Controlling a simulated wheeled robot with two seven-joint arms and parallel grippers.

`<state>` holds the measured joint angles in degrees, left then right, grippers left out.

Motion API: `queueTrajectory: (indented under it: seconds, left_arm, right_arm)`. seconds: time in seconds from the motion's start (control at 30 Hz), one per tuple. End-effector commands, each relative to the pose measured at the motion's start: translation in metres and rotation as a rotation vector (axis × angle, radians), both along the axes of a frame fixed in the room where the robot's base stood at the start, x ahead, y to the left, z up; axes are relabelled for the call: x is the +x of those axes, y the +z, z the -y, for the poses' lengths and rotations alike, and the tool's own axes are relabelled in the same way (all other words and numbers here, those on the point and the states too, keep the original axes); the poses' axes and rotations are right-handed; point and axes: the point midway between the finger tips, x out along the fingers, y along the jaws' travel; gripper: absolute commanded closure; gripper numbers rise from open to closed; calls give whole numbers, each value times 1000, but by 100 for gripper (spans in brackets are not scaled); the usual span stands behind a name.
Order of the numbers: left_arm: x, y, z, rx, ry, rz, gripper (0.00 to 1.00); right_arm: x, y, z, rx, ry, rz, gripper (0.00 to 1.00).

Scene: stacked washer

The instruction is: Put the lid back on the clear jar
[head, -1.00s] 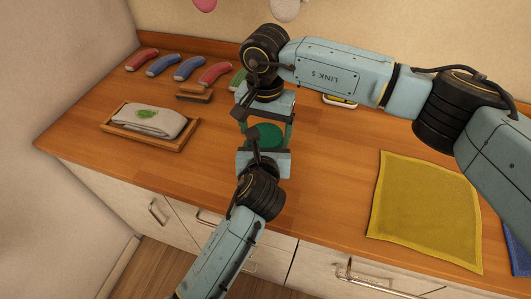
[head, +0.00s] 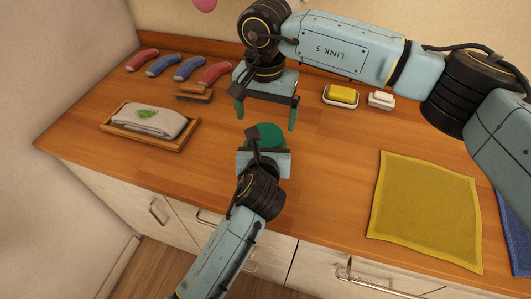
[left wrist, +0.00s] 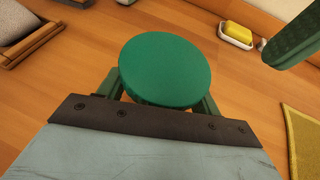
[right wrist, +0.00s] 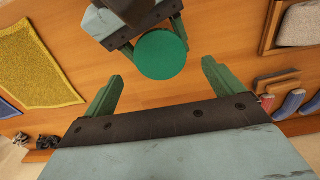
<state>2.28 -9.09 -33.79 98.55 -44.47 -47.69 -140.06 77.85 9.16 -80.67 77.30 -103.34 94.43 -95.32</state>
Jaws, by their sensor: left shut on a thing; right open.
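The green round lid (head: 265,135) lies flat and level in front of my left gripper, and it also shows in the left wrist view (left wrist: 165,68) and the right wrist view (right wrist: 160,54). The clear jar's body is hidden under the lid, so I cannot see how the lid seats on its rim. My left gripper (left wrist: 160,95) is shut, its fingers passing below the lid on either side, around what the lid covers. My right gripper (head: 266,112) is open and empty, just behind the lid and apart from it; its spread fingers show in the right wrist view (right wrist: 160,80).
A wooden tray (head: 178,143) with a folded cloth is at left. A yellow sponge in a dish (head: 341,96) and white soap (head: 381,99) are at back right. A yellow cloth (head: 425,210) lies right.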

Motion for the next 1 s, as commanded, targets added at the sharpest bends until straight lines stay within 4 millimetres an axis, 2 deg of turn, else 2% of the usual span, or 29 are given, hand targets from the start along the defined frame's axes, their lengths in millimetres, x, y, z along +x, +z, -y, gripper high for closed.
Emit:
queueTrajectory:
  seconds: [0.13, 0.3, 0.57, 0.77, 1.0]
  left_arm:
    - [0, -1, 0, 0, 0, -1, 99]
    - [0, -1, 0, 0, 0, -1, 99]
    - [0, -1, 0, 0, 0, -1, 99]
    - [0, -1, 0, 0, 0, -1, 99]
    - [0, 0, 0, 0, 0, -1, 99]
  right_arm:
    - [0, 6, 0, 2, 0, 2, 10]
    - [1, 33, -1, 2, 1, 3, 10]
    - [0, 35, 0, 1, 1, 0, 10]
    - [-1, 22, 0, 0, 0, -4, 10]
    - [-1, -16, 0, 0, 1, -4, 10]
